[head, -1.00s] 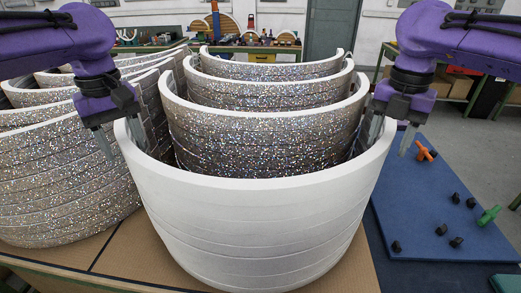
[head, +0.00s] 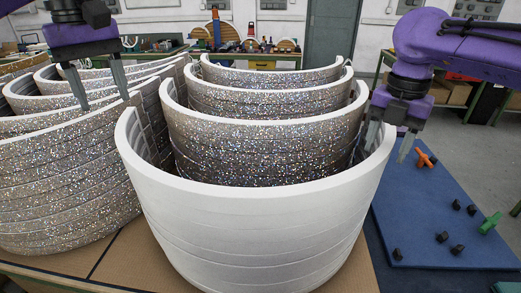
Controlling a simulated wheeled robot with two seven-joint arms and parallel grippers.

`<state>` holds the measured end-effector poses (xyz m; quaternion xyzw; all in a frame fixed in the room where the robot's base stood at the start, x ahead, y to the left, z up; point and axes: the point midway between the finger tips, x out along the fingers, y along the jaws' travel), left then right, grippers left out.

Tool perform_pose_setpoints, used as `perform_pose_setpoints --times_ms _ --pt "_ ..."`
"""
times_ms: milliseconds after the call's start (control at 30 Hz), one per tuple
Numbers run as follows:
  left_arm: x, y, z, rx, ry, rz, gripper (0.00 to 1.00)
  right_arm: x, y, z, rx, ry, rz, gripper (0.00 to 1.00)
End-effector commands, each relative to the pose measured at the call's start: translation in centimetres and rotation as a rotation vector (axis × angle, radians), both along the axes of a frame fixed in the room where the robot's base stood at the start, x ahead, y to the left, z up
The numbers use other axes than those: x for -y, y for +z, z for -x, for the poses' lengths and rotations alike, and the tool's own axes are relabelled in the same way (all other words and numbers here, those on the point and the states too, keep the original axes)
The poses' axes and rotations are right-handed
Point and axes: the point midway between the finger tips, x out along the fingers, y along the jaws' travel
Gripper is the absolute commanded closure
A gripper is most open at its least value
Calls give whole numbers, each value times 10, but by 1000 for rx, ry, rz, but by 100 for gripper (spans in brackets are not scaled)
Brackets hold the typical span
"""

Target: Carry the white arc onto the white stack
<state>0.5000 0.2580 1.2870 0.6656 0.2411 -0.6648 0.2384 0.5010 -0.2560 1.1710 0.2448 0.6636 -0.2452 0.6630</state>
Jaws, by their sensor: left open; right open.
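The white stack (head: 255,235) of nested curved layers stands at the front centre, with faint seams between layers. A white arc (head: 250,192) lies as its top layer, level and flush as far as I can see; no separate white arc shows elsewhere. My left gripper (head: 104,102) is open and empty, up and to the left of the stack's left end, over the glitter stacks.
Glittery grey arc stacks (head: 265,135) stand close behind the white stack, and more glittery stacks (head: 65,175) stand at the left. A blue mat (head: 440,210) at the right holds black pieces, an orange piece (head: 426,158) and a green piece (head: 490,223).

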Motion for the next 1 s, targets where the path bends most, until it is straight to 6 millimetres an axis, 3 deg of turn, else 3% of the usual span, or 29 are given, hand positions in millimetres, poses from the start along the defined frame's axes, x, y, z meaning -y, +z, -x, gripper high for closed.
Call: perform_pose_setpoints --times_ms 167,400,500,633,1000 --pt "0 0 0 -1 0 1 44 0 30 -1 6 0 1 44" --pt "0 0 0 -1 -1 1 44 0 91 -1 5 1 2 44" --pt "0 0 0 -1 -1 1 44 0 106 -1 1 -2 -1 44" --pt "0 0 0 -1 -1 1 44 1 117 0 1 0 0 44" --pt "0 0 0 -1 -1 1 44 1 119 0 1 1 0 44"
